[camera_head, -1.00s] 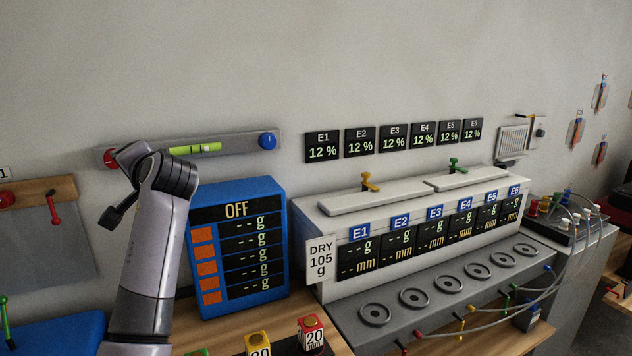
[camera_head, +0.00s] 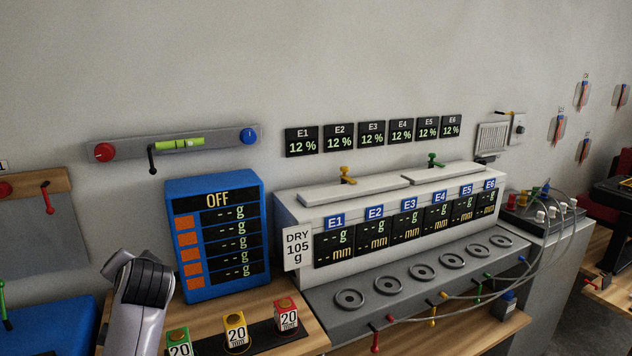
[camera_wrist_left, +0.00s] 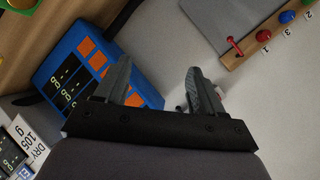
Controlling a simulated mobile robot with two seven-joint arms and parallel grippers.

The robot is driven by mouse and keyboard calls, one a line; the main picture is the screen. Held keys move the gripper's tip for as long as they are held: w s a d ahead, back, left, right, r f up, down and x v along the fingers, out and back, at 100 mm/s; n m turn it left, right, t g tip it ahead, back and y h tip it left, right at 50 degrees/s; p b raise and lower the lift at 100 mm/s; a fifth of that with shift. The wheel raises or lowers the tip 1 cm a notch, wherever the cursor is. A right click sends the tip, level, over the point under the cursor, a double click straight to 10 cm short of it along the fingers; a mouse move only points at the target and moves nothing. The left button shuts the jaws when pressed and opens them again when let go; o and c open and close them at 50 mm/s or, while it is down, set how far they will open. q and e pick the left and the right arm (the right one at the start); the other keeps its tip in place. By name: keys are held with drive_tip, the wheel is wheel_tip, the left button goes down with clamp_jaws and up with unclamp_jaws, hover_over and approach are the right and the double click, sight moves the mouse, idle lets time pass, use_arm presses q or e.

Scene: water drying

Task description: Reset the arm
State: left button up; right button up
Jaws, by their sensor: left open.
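My left arm (camera_head: 142,292) comes in at the lower left of the head view, in front of the blue panel's lower left side. Its gripper is hidden there. In the left wrist view my left gripper (camera_wrist_left: 160,82) is open, with two dark fingers apart and nothing between them. The blue panel (camera_head: 216,240) reads OFF and stands on the wooden bench. It also shows behind the fingers in the wrist view (camera_wrist_left: 75,45). My right gripper is in neither view.
A wall bar (camera_head: 120,149) with red and blue knobs and a black lever is above the panel. Green, yellow and red 20 mm blocks (camera_head: 236,332) stand on the bench. A grey dryer console (camera_head: 450,283) with round wells fills the right. A wooden board with knobs (camera_wrist_left: 268,35) shows in the wrist view.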

use_arm(q)
drive_tip(key=s+d+f+g+h, duration=0.2)
drive_tip(key=s+d+f+h, duration=0.15)
drive_tip(key=s+f, duration=1.15)
drive_tip(key=s+d+f+n+g+h, duration=0.1)
drive_tip(key=s+d+f+g+h, duration=0.2)
drive_tip(key=s, duration=0.8)
drive_tip(key=s+d+f+g+h, duration=0.1)
drive_tip(key=s+d+f+h, duration=0.2)
drive_tip(key=s, duration=0.7)
drive_tip(key=w+d+f+t+h, duration=0.1)
drive_tip(key=w+d+f+t, duration=0.3)
drive_tip(key=w+f+t, duration=0.2)
drive_tip(key=shift+w+f+t, duration=0.2)
drive_tip(key=shift+f+t, duration=0.2)
drive_tip(key=shift+f, duration=0.95)
